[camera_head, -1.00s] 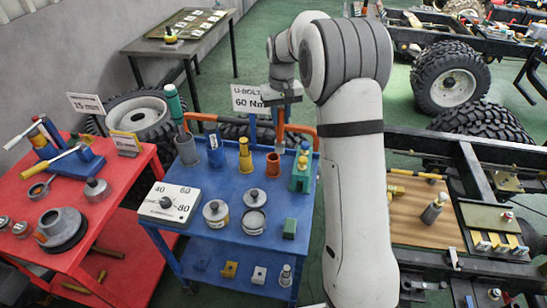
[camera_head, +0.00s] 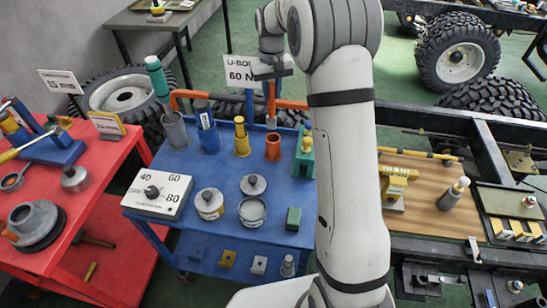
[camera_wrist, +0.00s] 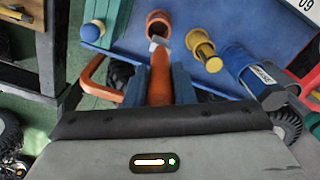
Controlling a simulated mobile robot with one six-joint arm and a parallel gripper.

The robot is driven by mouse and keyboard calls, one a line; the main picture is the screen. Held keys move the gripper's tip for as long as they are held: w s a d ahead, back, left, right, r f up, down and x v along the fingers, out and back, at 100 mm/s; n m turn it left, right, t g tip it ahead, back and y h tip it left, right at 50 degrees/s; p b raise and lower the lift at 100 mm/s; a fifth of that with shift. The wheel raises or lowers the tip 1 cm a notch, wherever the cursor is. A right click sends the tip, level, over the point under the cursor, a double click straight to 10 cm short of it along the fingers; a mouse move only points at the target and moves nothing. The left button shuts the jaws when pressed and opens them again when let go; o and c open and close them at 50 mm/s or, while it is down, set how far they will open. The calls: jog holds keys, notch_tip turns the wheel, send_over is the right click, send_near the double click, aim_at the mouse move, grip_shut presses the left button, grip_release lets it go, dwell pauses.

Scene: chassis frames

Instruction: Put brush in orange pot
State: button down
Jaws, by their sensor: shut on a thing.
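The orange pot (camera_head: 273,147) stands upright near the back edge of the blue cart top. It also shows at the top of the wrist view (camera_wrist: 158,24). My gripper (camera_head: 270,76) is above the pot. In the wrist view its two blue fingers (camera_wrist: 160,78) are closed on the brush (camera_wrist: 160,88), which has an orange handle and a pale tip. In the head view the brush (camera_head: 271,101) hangs roughly upright, its tip just above the pot's mouth. In the wrist view the tip overlaps the pot's near rim. I cannot tell whether they touch.
A yellow pot (camera_head: 241,140), a blue pot (camera_head: 208,135) and a grey pot (camera_head: 174,131) stand left of the orange pot. A green block (camera_head: 304,158) stands close on its right. An orange rail (camera_head: 190,95) runs along the cart's back. Tins and a dial box (camera_head: 158,196) occupy the front.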

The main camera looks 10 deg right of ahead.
aim_at(273, 118)
notch_tip(273, 118, down, 3)
jog(key=shift+d+r+b, duration=0.15)
jog(key=shift+b, duration=0.75)
notch_tip(273, 118, down, 10)
jog(key=shift+r+p, duration=0.1)
jog(key=shift+p, duration=0.65)
jog(key=c, duration=1.2)
grip_release()
notch_tip(273, 118, up, 12)
jog(key=shift+f+b, duration=0.1)
jog(key=shift+b, duration=0.8)
jog(key=s+r+t, duration=0.1)
jog(key=s+r, duration=0.3)
jog(key=s, duration=0.8)
jog(key=s+r+t, duration=0.1)
jog(key=s+r, duration=0.2)
jog(key=s, duration=1)
jog(key=s+f+m+t, duration=0.1)
jog(key=s+f, duration=0.2)
jog(key=s, duration=0.6)
jog(key=shift+s+d, duration=0.15)
jog(key=shift+s, duration=0.2)
